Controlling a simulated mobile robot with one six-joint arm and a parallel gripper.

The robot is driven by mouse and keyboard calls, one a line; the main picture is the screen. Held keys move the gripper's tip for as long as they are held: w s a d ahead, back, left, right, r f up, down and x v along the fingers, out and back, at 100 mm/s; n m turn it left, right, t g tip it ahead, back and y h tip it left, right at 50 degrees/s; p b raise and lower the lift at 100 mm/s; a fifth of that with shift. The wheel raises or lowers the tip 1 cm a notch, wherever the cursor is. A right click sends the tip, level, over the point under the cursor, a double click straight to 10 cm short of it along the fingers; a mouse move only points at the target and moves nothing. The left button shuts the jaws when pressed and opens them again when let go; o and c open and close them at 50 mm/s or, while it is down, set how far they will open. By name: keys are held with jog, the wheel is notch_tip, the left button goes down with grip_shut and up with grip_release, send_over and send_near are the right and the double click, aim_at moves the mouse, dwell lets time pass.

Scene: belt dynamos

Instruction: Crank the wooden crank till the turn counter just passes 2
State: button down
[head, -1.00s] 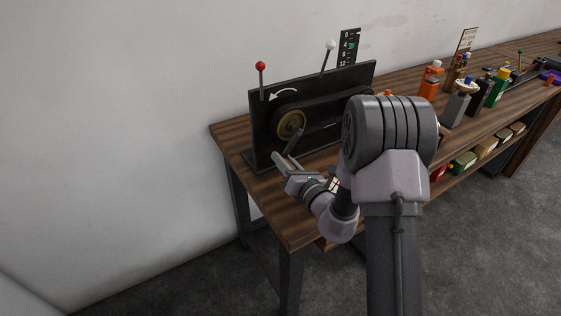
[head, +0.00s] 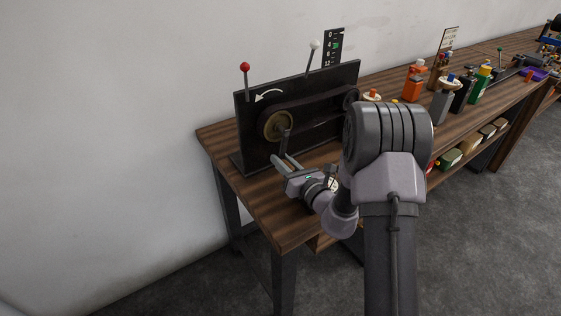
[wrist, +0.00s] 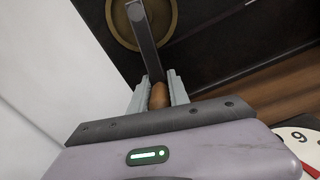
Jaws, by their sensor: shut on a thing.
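The crank has a grey arm (head: 285,142) that hangs almost straight down from a brass wheel (head: 277,124) on the dark upright panel. In the wrist view the crank arm (wrist: 147,40) runs from the brass wheel's hub down to a wooden handle (wrist: 160,97). My gripper (head: 287,162) is shut on this wooden handle, with one finger on each side in the wrist view (wrist: 158,90). A white dial (wrist: 297,145) with a 9 and a red mark shows partly at the wrist view's lower right. I cannot tell its reading, or whether it is the turn counter.
A curved arrow (head: 268,95) on the panel points left. Above are a red-knobbed lever (head: 245,80), a white-knobbed lever (head: 311,57) and a numbered scale (head: 333,46). Bottles (head: 441,103) stand farther right on the wooden bench (head: 222,150). A wall is behind.

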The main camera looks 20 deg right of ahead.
jog(key=c, duration=1.3)
grip_release()
jog(key=shift+d, duration=0.1)
jog(key=shift+o, duration=0.2)
jog(key=shift+s, duration=0.1)
jog(key=p+v, duration=0.1)
jog(key=v, duration=1.6)
jog(key=shift+p, duration=0.35)
jog(key=shift+s, duration=0.1)
